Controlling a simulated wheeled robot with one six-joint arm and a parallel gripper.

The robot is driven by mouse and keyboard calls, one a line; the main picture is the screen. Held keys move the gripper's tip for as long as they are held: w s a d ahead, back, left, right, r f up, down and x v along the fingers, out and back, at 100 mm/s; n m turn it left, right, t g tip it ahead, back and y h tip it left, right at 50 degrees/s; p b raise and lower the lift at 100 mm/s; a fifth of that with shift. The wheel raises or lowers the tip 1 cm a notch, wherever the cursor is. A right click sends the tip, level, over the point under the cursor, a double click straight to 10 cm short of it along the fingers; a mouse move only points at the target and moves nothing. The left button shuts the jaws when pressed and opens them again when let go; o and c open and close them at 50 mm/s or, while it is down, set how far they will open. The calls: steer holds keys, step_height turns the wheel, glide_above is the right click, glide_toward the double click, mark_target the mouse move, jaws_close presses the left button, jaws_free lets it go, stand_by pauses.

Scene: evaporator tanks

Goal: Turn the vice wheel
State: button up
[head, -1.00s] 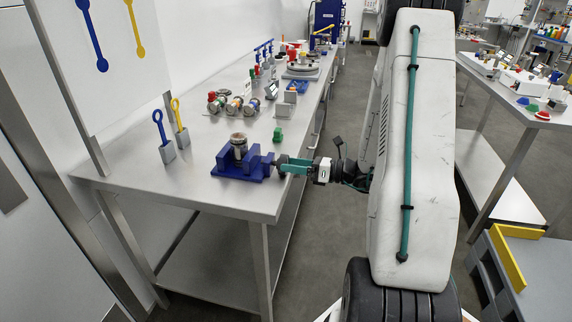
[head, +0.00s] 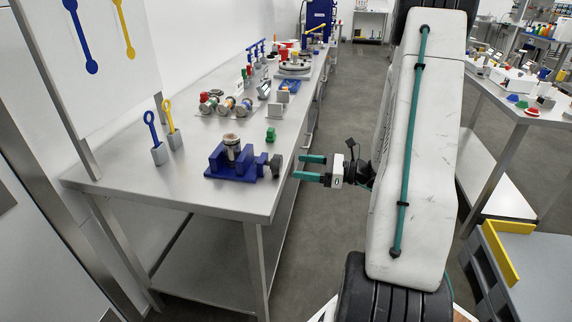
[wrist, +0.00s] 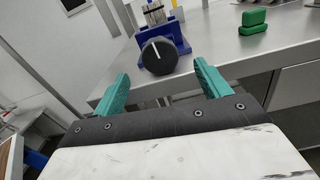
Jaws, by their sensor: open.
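The blue vice (head: 228,164) stands near the front edge of the steel bench, with a metal cylinder (head: 231,146) upright in its jaws. Its dark wheel (head: 276,165) is on the right side, facing the aisle. In the wrist view the vice wheel (wrist: 158,55) is a black round knob with a white line running nearly upright, tilted slightly. My gripper (head: 307,167) is open and empty, off the bench edge, to the right of the wheel and apart from it. In the wrist view its teal fingers (wrist: 160,92) stand wide, with the wheel beyond and between them.
A green block (head: 271,135) lies on the bench behind the vice. Two holders with blue and yellow ring tools (head: 160,150) stand to the left. The bench edge (head: 240,217) is close to my gripper. The aisle floor beside the bench is clear.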

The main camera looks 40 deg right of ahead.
mark_target(281, 164)
steer(key=x, duration=0.7)
steer(key=shift+w+a, duration=0.25)
steer(key=shift+w, duration=0.05)
steer(key=c, duration=1)
